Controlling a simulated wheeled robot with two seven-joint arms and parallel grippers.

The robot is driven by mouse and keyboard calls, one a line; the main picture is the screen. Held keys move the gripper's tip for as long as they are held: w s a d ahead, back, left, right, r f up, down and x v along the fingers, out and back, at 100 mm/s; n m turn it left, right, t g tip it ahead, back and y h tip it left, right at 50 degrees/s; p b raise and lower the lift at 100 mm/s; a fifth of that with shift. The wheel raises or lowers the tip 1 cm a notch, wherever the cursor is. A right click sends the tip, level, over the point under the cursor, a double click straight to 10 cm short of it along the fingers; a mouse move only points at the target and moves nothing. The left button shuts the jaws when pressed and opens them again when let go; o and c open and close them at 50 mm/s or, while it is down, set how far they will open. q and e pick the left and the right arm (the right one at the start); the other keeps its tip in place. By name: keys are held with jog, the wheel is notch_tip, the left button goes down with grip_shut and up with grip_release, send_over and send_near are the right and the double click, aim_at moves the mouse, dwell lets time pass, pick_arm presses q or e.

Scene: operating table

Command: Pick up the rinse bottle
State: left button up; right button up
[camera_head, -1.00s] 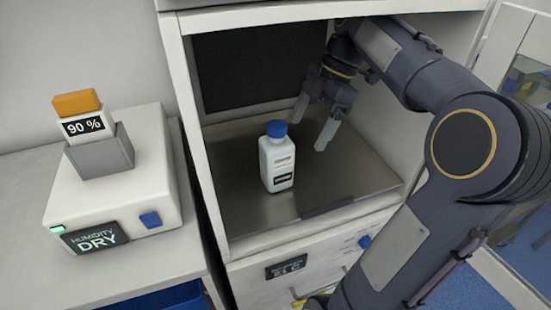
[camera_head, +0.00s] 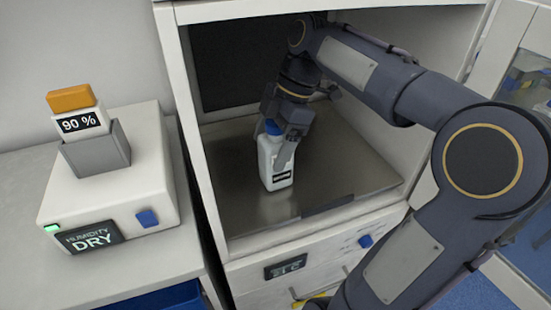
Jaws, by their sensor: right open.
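The rinse bottle (camera_head: 272,169) is white with a blue cap and a dark label band. It stands upright on the metal floor (camera_head: 325,165) of the open cabinet bay. My right gripper (camera_head: 270,150) reaches down over the bottle from behind and above. Its jaws are open around the upper part of the bottle, with one finger showing across the bottle's right side. The far finger is mostly hidden, and the cap is partly covered by the gripper. I cannot tell whether either finger touches the bottle. My left gripper is not in view.
On the left counter stands a white humidity device (camera_head: 110,205) reading DRY. A grey holder (camera_head: 100,150) on it carries an orange-topped block marked 90 %. Bay floor beside the bottle is clear.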

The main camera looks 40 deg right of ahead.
jog(key=c, duration=1.3)
jog(key=shift+c, duration=0.9)
jog(key=shift+r, duration=0.2)
